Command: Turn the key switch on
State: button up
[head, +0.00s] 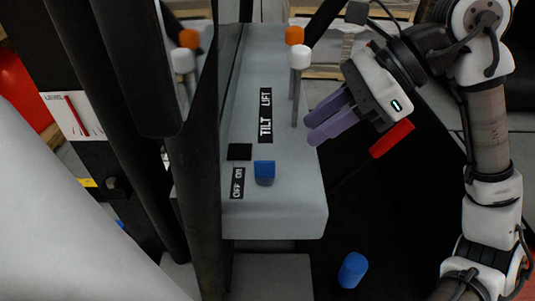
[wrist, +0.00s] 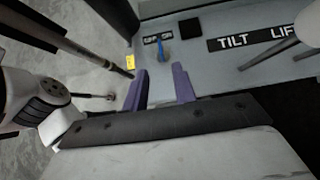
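The blue key switch (head: 264,172) stands on the grey control panel (head: 265,215), beside a black OFF/ON label (head: 238,184). The blue key also shows in the wrist view (wrist: 160,54), beyond the fingers and roughly in line with the gap between them. Its exact angle is hard to tell. My gripper (head: 310,128), with purple fingers, is above the panel's right edge, up and to the right of the key in the head view. In the wrist view its fingers (wrist: 160,70) are apart with nothing between them.
Two levers with a white knob (head: 300,57) and an orange knob (head: 294,35) rise from the panel near my gripper. A black square (head: 239,152) sits beside the key. A dark post (head: 205,170) borders the panel's left. A blue cylinder (head: 353,270) is below right.

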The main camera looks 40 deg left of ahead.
aim_at(268, 161)
jog(key=p+x, duration=0.1)
jog(key=x, duration=1)
jog(key=shift+s+a+f+p, duration=0.1)
jog(key=shift+a+f+p, duration=0.1)
jog(key=shift+f+p, duration=0.1)
grip_shut()
